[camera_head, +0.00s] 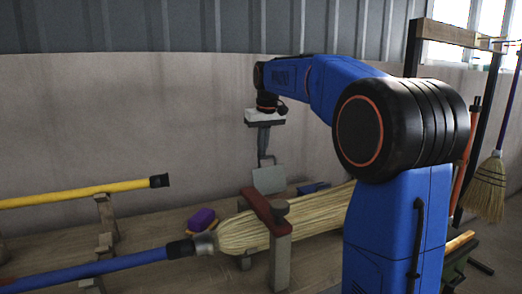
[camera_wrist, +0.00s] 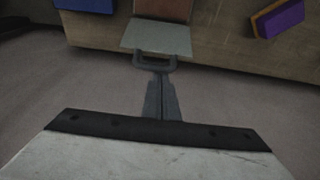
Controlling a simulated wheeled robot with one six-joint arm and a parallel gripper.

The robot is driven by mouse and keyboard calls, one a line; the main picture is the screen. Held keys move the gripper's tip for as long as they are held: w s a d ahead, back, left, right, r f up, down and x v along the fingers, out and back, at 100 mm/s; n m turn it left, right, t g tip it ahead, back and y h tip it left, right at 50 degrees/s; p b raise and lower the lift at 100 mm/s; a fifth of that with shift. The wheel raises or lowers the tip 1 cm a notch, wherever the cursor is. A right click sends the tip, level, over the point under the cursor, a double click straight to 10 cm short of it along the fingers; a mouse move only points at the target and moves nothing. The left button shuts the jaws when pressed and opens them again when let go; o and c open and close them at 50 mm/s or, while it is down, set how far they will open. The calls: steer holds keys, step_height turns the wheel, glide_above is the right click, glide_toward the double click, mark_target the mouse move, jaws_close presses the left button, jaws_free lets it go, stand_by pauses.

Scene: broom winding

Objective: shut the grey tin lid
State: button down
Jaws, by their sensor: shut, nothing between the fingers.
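The grey tin lid (camera_head: 268,180) is a flat pale plate that stands up, tilted, near the back edge of the bench, behind the broom head. In the wrist view the lid (camera_wrist: 157,38) has a dark loop handle (camera_wrist: 155,63) on its edge towards me. The tin under it is hidden in the head view. My gripper (camera_head: 263,155) points down just above the lid. In the wrist view its fingers (camera_wrist: 160,76) are together and empty, with the tips at or very close to the handle. I cannot tell whether they touch it.
A straw broom head (camera_head: 318,222) lies across the bench under a red clamp bar (camera_head: 262,207). A purple block (camera_head: 202,220) lies to the left, and a blue object (camera_head: 312,187) lies right of the lid. Yellow (camera_head: 80,194) and blue (camera_head: 90,270) handles rest at left. A wall stands behind.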

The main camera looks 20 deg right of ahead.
steer(key=shift+s, duration=0.15)
steer(key=shift+s+r+t, duration=0.2)
steer(key=shift+s+t, duration=0.15)
steer(key=shift+s, duration=0.15)
steer(key=shift+s+r+t, duration=0.15)
steer(key=shift+s+t, duration=0.2)
steer(key=shift+s, duration=0.1)
steer(key=shift+s+f+t, duration=0.8)
steer(key=shift+s+f, duration=0.7)
steer(key=shift+s, duration=1.5)
steer(key=shift+s+f+t, duration=0.8)
steer(key=shift+s+f, duration=0.65)
steer(key=shift+s, duration=1.5)
steer(key=shift+s+f+t, duration=0.8)
steer(key=shift+s+f, duration=0.7)
steer(key=shift+s, duration=1.5)
steer(key=v, duration=1.7)
steer(key=shift+s+r, duration=0.15)
